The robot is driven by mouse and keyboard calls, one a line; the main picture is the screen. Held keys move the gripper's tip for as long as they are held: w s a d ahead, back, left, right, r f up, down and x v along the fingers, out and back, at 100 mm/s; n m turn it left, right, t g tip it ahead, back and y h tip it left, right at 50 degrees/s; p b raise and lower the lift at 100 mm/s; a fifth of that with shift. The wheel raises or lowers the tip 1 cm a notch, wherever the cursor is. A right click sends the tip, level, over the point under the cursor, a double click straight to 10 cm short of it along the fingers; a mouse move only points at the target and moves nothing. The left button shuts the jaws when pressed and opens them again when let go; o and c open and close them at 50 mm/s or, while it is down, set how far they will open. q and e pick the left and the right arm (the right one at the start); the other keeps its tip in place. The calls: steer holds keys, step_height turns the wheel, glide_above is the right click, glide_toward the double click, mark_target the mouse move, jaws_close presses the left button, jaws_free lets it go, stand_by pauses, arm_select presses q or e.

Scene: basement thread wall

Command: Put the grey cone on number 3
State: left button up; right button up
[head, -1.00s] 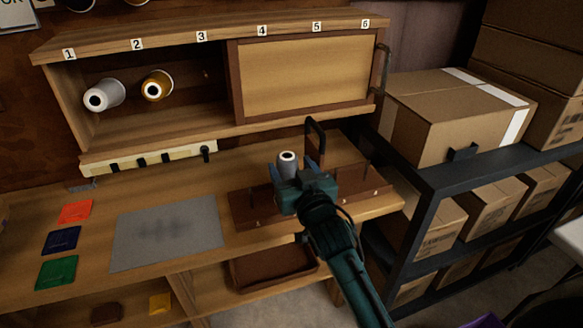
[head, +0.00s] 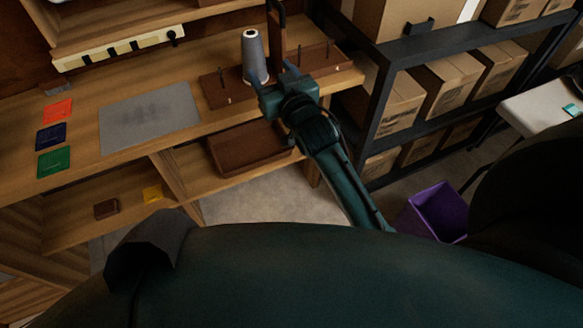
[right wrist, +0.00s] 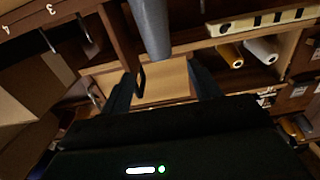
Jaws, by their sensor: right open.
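The grey cone (head: 255,57) stands upright on a brown peg rack (head: 213,88) on the bench in the head view. My right gripper (head: 274,88) is open at the near side of the cone, low on it. In the right wrist view the cone (right wrist: 151,25) shows between and beyond the open fingers of the right gripper (right wrist: 162,88); contact cannot be told. The number 3 tag of the cabinet is outside the head view. In the right wrist view a small white tag (right wrist: 50,9) looks like a 3. My left gripper is not in view.
A white cone (right wrist: 262,50) and a gold cone (right wrist: 231,54) lie in the cabinet. A metal shelf (head: 385,75) with boxes stands right. A grey mat (head: 150,117) lies left on the bench. A purple bin (head: 437,212) is on the floor.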

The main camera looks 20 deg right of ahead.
steer(key=s+a+f+g+y, duration=0.1)
steer(key=s+f+g, duration=0.1)
steer(key=s+f, duration=0.3)
steer(key=s+a+f+n+g+y, duration=0.1)
steer(key=s+f, duration=0.4)
steer(key=s, duration=0.6)
steer(key=s+a+f+g+y, duration=0.1)
steer(key=s+a+f+g, duration=0.1)
steer(key=s, duration=0.7)
step_height(320, 180, down, 3)
steer(key=shift+a+r+n+g+y, duration=0.1)
steer(key=shift+a+n+g+y, duration=0.25)
steer(key=shift+g, duration=0.35)
